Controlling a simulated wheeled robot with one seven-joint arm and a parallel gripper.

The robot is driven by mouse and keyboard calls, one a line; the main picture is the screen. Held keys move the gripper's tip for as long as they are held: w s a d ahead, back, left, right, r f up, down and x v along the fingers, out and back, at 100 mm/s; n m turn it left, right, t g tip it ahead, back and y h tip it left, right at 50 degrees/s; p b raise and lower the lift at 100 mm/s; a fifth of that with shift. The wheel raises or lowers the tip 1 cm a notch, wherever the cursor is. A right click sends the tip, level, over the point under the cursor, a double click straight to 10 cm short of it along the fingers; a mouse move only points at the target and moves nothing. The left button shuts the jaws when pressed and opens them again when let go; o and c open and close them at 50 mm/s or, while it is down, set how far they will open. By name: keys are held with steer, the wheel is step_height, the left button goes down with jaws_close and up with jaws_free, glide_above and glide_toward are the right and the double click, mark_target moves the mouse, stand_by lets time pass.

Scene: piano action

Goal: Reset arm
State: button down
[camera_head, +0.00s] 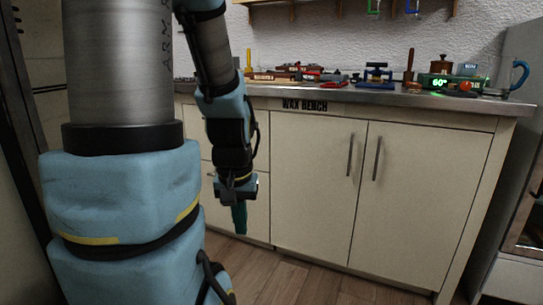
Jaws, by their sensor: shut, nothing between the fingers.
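My gripper (240,219) hangs at the end of my blue and black arm, left of the picture's middle. Its teal fingers point down and are shut, with nothing held. It is in front of the bench's pale cabinet, below the worktop level and apart from the things on top. My large grey and blue arm links fill the left side and hide part of the bench behind them.
The bench (305,106) labelled "WAX BENCH" has a metal top with several tools and a box with a green display (437,81). Its cabinet doors (312,180) are shut. Wooden floor (300,280) shows clear in front.

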step_height(320, 180, up, 30)
steer(key=p, duration=2.7)
steer(key=shift+p, duration=0.35)
